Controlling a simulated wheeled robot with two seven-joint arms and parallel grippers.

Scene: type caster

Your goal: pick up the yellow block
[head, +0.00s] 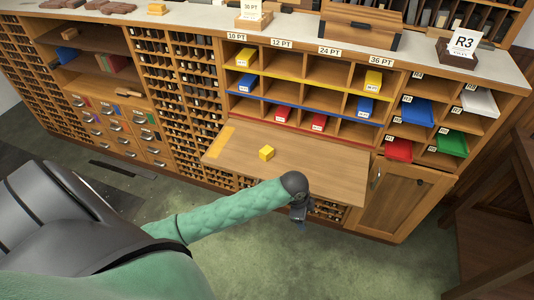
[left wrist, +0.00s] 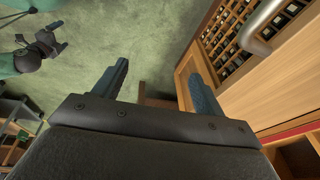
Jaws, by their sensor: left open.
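A small yellow block (head: 266,153) lies on the pulled-out wooden board (head: 315,168) of the cabinet, left of the board's middle. My left gripper (head: 299,214) hangs in front of the board's front edge, apart from the block and nearer to me. In the left wrist view my left gripper (left wrist: 158,82) is open and empty, its two fingers spread over the floor and the cabinet front. The yellow block does not show in that view. My right gripper (left wrist: 40,42) shows small at the upper left of the left wrist view; its jaw state is unclear.
Cubbies behind the board hold labelled blocks, including yellow ones (head: 245,57) and (head: 373,80). Coloured trays such as a blue one (head: 417,112) sit at the right. A cabinet door (head: 396,201) stands right of the board. The board around the block is clear.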

